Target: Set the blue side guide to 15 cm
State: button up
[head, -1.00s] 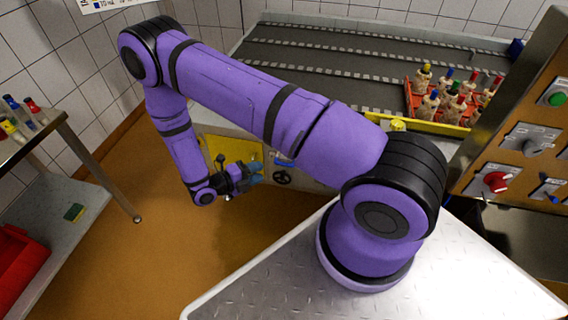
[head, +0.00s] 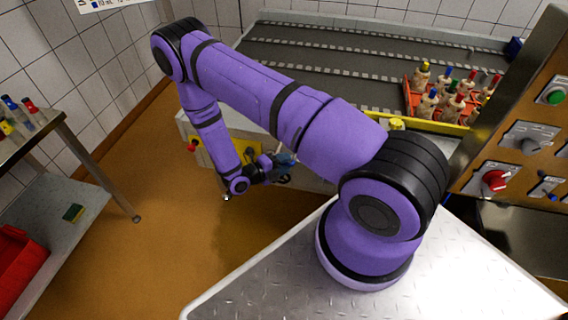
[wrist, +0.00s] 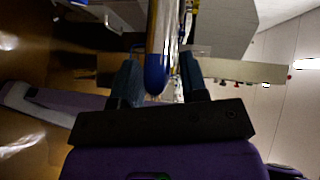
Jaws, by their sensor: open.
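My gripper (head: 284,161) is at the conveyor's side panel, just left of my own base, partly hidden by my wrist in the head view. In the wrist view, my gripper (wrist: 160,68) has its two dark blue-grey fingers apart. A shiny metal rod with a rounded blue end (wrist: 155,78) shows between the fingers, with a visible gap to the right finger; contact with the left finger is unclear. I cannot tell for sure whether this is the blue side guide's handle. No scale or centimetre reading is legible.
The grey conveyor (head: 330,55) carries a red crate (head: 412,98) of bottles with coloured caps. A control panel (head: 528,160) with knobs stands at right. A steel side table (head: 60,225) stands at left. Brown floor lies open between.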

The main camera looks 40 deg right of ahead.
jog(key=shift+c, duration=0.2)
grip_shut()
jog(key=w+d, duration=0.7)
jog(key=d, duration=0.2)
jog(key=shift+o, duration=0.2)
grip_release()
jog(key=v, duration=1)
jog(key=shift+a, duration=0.35)
jog(key=shift+w, duration=0.1)
